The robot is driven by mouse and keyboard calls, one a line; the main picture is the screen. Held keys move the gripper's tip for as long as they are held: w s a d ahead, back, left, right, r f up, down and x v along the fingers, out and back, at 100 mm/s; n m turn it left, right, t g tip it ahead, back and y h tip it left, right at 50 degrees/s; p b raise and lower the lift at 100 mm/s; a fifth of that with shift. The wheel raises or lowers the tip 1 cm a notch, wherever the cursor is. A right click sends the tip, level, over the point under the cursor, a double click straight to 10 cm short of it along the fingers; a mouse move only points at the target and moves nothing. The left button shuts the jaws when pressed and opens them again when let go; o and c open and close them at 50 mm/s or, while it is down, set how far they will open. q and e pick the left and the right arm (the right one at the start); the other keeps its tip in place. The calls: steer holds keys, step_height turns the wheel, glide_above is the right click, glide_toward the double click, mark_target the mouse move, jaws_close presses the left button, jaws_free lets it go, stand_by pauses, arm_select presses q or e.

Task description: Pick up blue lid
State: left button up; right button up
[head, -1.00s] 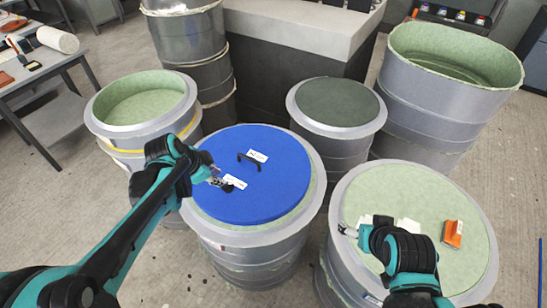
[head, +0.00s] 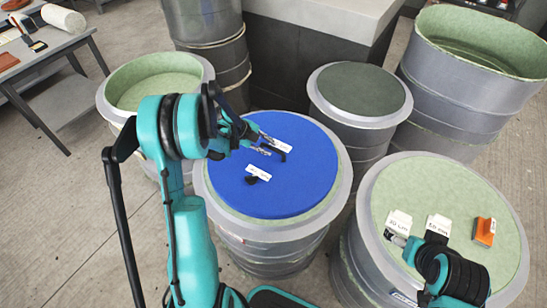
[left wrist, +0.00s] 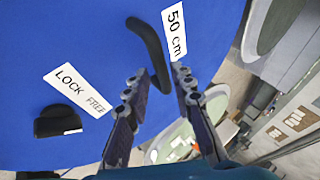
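The blue lid (head: 285,190) lies flat on a grey drum; it fills much of the left wrist view (left wrist: 60,30). It carries a black handle (left wrist: 147,42), a white "50 cm" label (left wrist: 174,32), a "LOCK FREE" label (left wrist: 80,88) and a small black knob (left wrist: 58,122). My left gripper (head: 268,144) is over the lid at the handle. In the left wrist view its fingers (left wrist: 160,78) are apart, one on each side of the handle's end, not closed on it. My right gripper (head: 400,240) is over the right drum, small and partly hidden by its arm.
The right drum (head: 505,225) carries white labelled blocks (head: 437,226) and an orange block (head: 484,231). A drum with a dark top (head: 360,88), an open green-lined drum (head: 150,80) and a large open tub (head: 470,45) stand close around. A workbench (head: 60,45) is at upper left.

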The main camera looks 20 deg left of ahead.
mark_target(271, 147)
arm_select(q)
steer(key=b+x, duration=0.1)
steer(key=x, duration=0.2)
steer(key=shift+w+f, duration=0.25)
steer(key=shift+f, duration=0.05)
steer(key=shift+r, duration=0.1)
jaws_close()
steer(key=shift+r, duration=0.1)
